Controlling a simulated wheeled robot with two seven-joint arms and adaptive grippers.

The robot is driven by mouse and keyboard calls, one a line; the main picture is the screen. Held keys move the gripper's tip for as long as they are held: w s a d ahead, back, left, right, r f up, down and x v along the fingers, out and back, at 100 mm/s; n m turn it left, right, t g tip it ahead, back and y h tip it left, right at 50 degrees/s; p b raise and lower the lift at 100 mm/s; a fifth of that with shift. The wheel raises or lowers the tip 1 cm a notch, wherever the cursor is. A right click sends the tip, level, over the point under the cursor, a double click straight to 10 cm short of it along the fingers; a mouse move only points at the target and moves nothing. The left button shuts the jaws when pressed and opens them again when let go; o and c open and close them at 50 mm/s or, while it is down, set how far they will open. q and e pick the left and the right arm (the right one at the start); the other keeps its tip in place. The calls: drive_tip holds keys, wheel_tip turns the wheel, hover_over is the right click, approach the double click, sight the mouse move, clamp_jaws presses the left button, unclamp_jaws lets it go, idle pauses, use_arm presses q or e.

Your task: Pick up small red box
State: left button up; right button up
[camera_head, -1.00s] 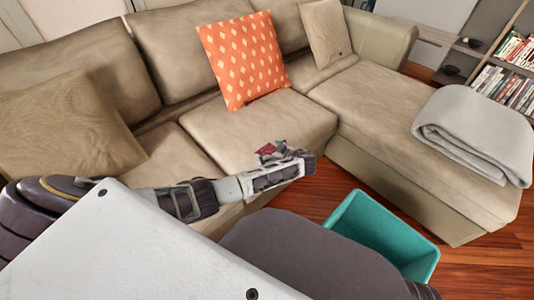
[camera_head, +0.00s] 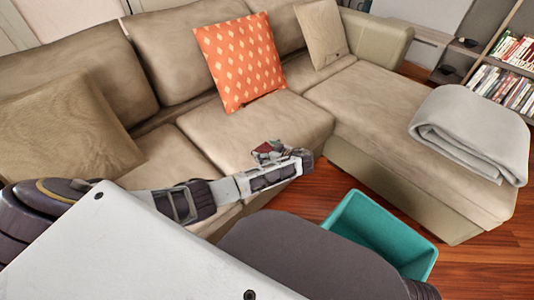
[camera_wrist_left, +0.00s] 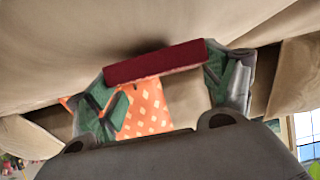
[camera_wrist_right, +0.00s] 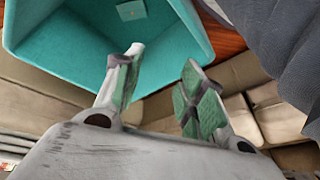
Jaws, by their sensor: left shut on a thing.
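The small red box (camera_head: 264,147) shows as a small dark red patch at my left gripper (camera_head: 271,153), above the front edge of the sofa seat in the head view. In the left wrist view the red box (camera_wrist_left: 153,63) lies crosswise between the two green-padded fingers of my left gripper (camera_wrist_left: 165,85). The fingers are shut on its ends. The fingers partly hide the box in the head view. My right gripper shows in the right wrist view (camera_wrist_right: 157,72), with its fingers apart and nothing between them. It is beside the teal bin (camera_wrist_right: 65,50).
The beige sofa (camera_head: 255,125) fills the middle, with an orange patterned cushion (camera_head: 240,60) on it. The teal open bin (camera_head: 385,235) stands on the wooden floor at right. A folded grey blanket (camera_head: 470,130) lies on the chaise. A bookshelf (camera_head: 505,70) is at far right.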

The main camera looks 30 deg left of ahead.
use_arm(q)
wheel_tip(320, 180, up, 2)
drive_tip(key=shift+d+r+p, duration=0.1)
drive_tip(key=shift+p, duration=0.3)
wheel_tip(320, 180, up, 5)
drive_tip(key=shift+d+r+p, duration=0.15)
drive_tip(key=shift+r+p, duration=0.05)
drive_tip(key=shift+p, duration=0.75)
drive_tip(key=shift+r, duration=0.65)
use_arm(e)
drive_tip(key=shift+d+f+g, duration=0.3)
drive_tip(key=shift+d+g, duration=0.1)
drive_tip(key=shift+d, duration=0.15)
use_arm(q)
drive_tip(key=shift+d, duration=0.1)
